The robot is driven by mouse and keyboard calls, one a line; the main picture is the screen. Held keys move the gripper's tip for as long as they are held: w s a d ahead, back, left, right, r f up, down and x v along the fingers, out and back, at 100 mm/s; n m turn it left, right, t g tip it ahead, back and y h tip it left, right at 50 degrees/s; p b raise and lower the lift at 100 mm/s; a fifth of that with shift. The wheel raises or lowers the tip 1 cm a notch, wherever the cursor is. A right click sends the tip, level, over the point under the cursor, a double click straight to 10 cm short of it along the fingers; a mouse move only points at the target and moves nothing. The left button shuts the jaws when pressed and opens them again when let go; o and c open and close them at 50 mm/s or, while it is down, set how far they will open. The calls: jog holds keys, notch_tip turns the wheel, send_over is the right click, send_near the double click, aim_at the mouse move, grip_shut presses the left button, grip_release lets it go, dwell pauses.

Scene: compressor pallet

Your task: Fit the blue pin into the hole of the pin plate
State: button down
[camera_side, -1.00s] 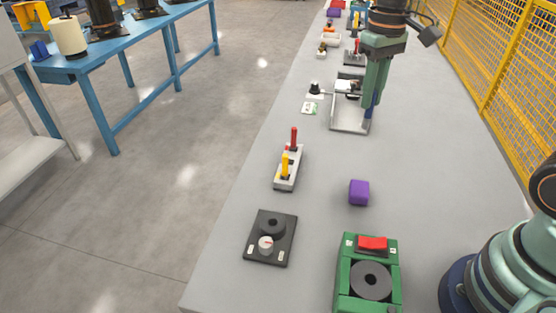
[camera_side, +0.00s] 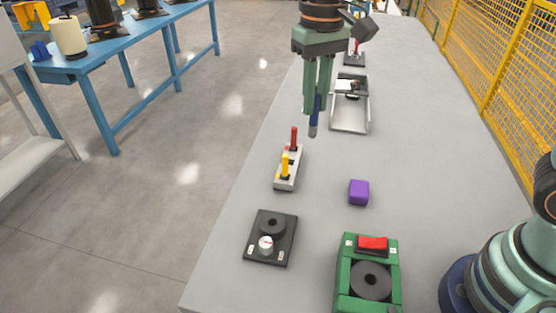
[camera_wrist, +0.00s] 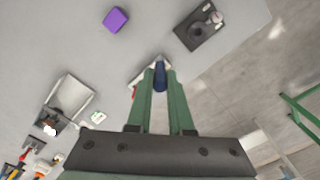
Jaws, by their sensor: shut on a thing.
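My gripper (camera_side: 315,101) is shut on the blue pin (camera_side: 313,127), which hangs upright with its lower end free. In the wrist view the pin (camera_wrist: 160,80) shows between the fingertips. The pin plate (camera_side: 285,183) is a narrow light grey block on the table, with a red pin (camera_side: 294,138) and a yellow pin (camera_side: 285,165) standing in it. The blue pin is above and a little right of and beyond the plate in the side view, apart from it. In the wrist view my fingers hide most of the plate (camera_wrist: 137,77). The empty hole cannot be made out.
A purple cube (camera_side: 359,192) lies right of the plate. A black unit with a knob (camera_side: 284,251) and a green box with a red switch (camera_side: 392,244) are nearer the camera. An open grey tray (camera_side: 350,130) is behind. Bare table lies between them.

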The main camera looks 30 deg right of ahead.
jog(key=s+a+r, duration=0.1)
jog(key=s+a, duration=0.2)
jog(key=a, duration=0.7)
jog(key=f, duration=1.9)
jog(key=shift+w+a+f, duration=0.15)
jog(key=shift+w+f, duration=0.15)
jog(key=shift+f, duration=0.15)
jog(key=c, duration=0.8)
grip_release()
